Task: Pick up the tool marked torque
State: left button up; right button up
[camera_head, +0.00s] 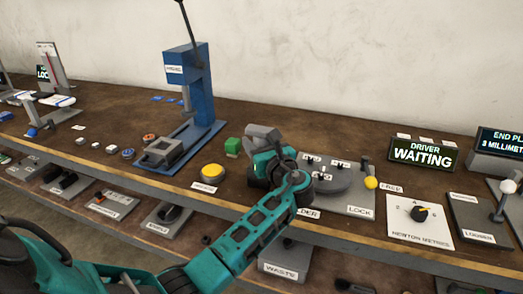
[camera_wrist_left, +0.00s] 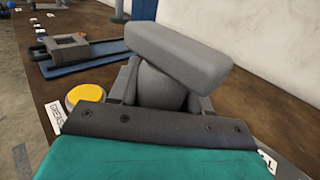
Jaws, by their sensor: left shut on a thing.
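My left gripper (camera_head: 262,160) is over the middle of the workbench, its teal arm coming in from the lower left. It is shut on a grey tool (camera_head: 262,132) with a thick block-like top. In the left wrist view the tool (camera_wrist_left: 180,58) stands up between the fingers, its top tilted down to the right. I can see no torque marking on it, and its lower part is hidden by the gripper. Whether it touches the bench is unclear. My right gripper is not in view.
A blue press (camera_head: 190,85) stands behind left. A grey plate with a LOCK label (camera_head: 360,210) and a yellow-knobbed lever (camera_head: 370,182) is right. A DRIVER WAITING display (camera_head: 422,152) stands farther right.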

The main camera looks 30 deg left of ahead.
pick_arm(q)
jog(key=shift+r, duration=0.1)
jog(key=shift+c, duration=1.1)
jog(key=shift+r, duration=0.1)
